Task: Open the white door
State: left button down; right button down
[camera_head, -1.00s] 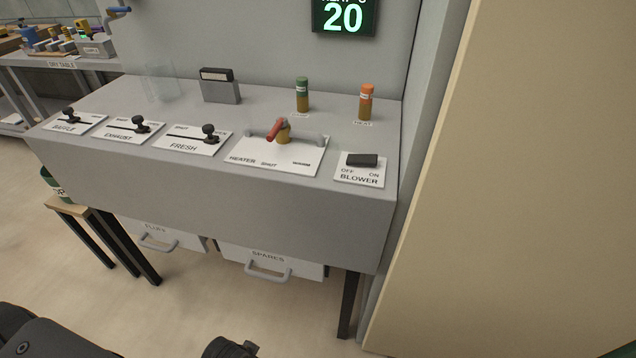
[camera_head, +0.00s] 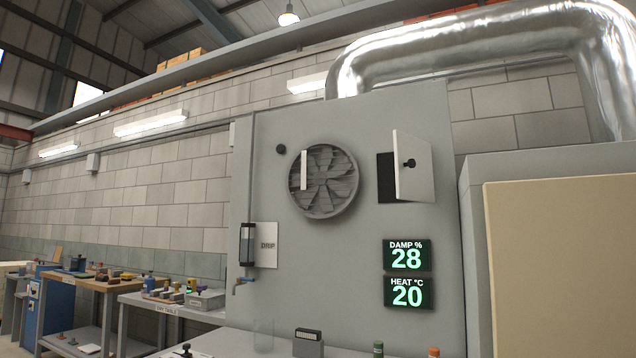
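The white door (camera_head: 414,168) is a small panel high on the grey cabinet wall, right of the fan. It stands partly open, its left edge swung out toward me and its right side against the wall. Neither of my grippers is in view, and nothing touches the door.
A round fan (camera_head: 323,181) is left of the door. DAMP 28 (camera_head: 407,256) and HEAT 20 (camera_head: 408,293) displays are below it. A DRIP tube (camera_head: 247,245) hangs at left. A beige panel (camera_head: 560,265) stands at right. The bench top (camera_head: 235,342) shows at the bottom.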

aim_at(412, 160)
jog(key=u, duration=0.2)
jog(key=k, duration=0.3)
jog(key=z, duration=1)
jog(key=i, duration=0.85)
jog(key=z, duration=0.5)
